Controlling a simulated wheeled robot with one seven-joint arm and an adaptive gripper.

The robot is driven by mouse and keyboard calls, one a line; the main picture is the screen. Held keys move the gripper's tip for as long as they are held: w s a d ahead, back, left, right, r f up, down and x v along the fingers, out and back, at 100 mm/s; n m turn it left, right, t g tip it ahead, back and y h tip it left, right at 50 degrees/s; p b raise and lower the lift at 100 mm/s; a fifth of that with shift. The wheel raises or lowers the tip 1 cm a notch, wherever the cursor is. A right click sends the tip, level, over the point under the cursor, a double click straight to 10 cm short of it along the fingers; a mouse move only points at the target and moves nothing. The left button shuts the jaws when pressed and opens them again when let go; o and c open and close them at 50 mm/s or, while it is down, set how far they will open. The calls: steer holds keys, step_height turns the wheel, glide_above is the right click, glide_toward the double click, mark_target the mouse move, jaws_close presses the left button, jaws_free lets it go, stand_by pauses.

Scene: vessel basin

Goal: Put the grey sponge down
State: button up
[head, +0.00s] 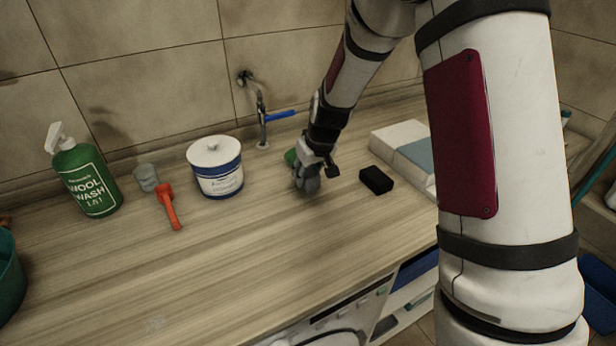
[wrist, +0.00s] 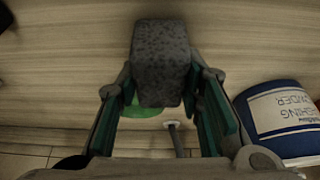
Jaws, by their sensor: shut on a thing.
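My gripper (head: 308,172) is low over the wooden worktop, between the white tub and the black block. In the wrist view my gripper (wrist: 163,88) is shut on the grey sponge (wrist: 162,55), a speckled block held between the two green-lined fingers. In the head view only a grey part of the sponge (head: 309,185) shows under the fingers. I cannot tell whether its underside touches the worktop. A green thing (head: 291,157) sits just behind my gripper, mostly hidden; it also shows behind the sponge in the wrist view (wrist: 142,109).
The worktop (head: 240,240) is clear in front. A white-and-blue tub (head: 218,180), orange-red tool (head: 169,207), grey cup (head: 146,177) and green wool-wash bottle (head: 87,180) stand left. A black block (head: 376,180) and white box (head: 392,135) lie right. A tap (head: 262,125) is behind.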

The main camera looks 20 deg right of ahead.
steer(key=shift+f, duration=0.85)
steer(key=shift+f, duration=0.2)
steer(key=o, duration=1)
steer(key=shift+r, duration=0.15)
steer(key=s+r, duration=1.7)
steer(key=r, duration=0.5)
steer(key=shift+s+d+r+m+h, duration=0.15)
steer(key=shift+s+r+m, duration=0.2)
steer(key=shift+s, duration=2.5)
steer(key=shift+s+a+r+m+h, duration=0.1)
steer(key=shift+s+r+m, duration=0.25)
steer(key=shift+s, duration=2.45)
steer(key=shift+s+d+r+m+h, duration=0.15)
steer(key=shift+s+r+m, duration=0.2)
steer(key=shift+s, duration=2.5)
